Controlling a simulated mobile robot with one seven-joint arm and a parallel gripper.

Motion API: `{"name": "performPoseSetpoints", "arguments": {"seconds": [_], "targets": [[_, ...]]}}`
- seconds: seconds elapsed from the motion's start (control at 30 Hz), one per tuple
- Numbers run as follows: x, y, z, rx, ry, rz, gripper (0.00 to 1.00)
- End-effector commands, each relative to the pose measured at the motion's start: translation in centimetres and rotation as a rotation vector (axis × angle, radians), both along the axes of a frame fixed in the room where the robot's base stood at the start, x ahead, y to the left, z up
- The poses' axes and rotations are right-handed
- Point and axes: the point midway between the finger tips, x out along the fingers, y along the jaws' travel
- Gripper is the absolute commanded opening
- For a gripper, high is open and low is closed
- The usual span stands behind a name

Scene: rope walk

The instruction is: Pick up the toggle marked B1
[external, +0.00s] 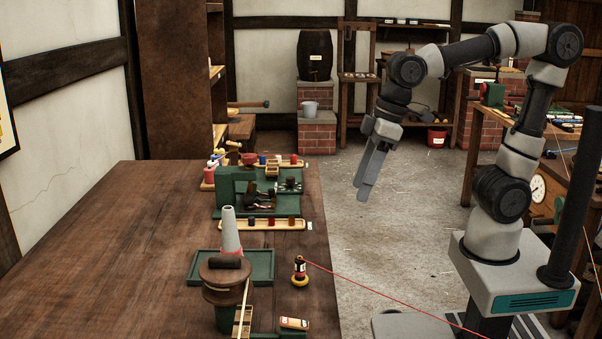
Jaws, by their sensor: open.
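My gripper (366,192) hangs in the air, pointing down, right of the wooden table (90,250) and over the grey floor. It is seen from the side, and I see nothing between its fingers. I cannot make out a toggle marked B1; no B1 lettering is readable at this size. Small pieces stand in a pale tray (293,224) near the table's right edge, and others lie in a green holder (228,190) behind it. Any of these could be toggles, but I cannot tell.
A grey cone (230,232) and a brown round-topped stand (224,278) rise at the table's front. A small labelled block (294,323) lies near the front edge. The table's left side is clear.

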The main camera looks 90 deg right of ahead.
Motion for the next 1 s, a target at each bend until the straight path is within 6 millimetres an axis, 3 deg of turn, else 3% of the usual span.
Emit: {"name": "performPoseSetpoints", "arguments": {"seconds": [0.03, 0.13, 0.3, 0.4, 0.67, 1.0], "targets": [[2.1, 0.6, 1.7, 0.003, 0.047, -0.002, 0.51], [6.0, 1.9, 2.2, 0.003, 0.124, -0.015, 0.51], [11.1, 3.9, 1.1, -0.006, 0.233, -0.035, 0.51], [12.9, 4.7, 0.0, -0.013, 0.272, -0.043, 0.51], [14.2, 5.4, -2.7, -0.021, 0.307, -0.053, 0.51], [14.1, 5.3, -10.0, -0.022, 0.308, -0.051, 0.51]]}}
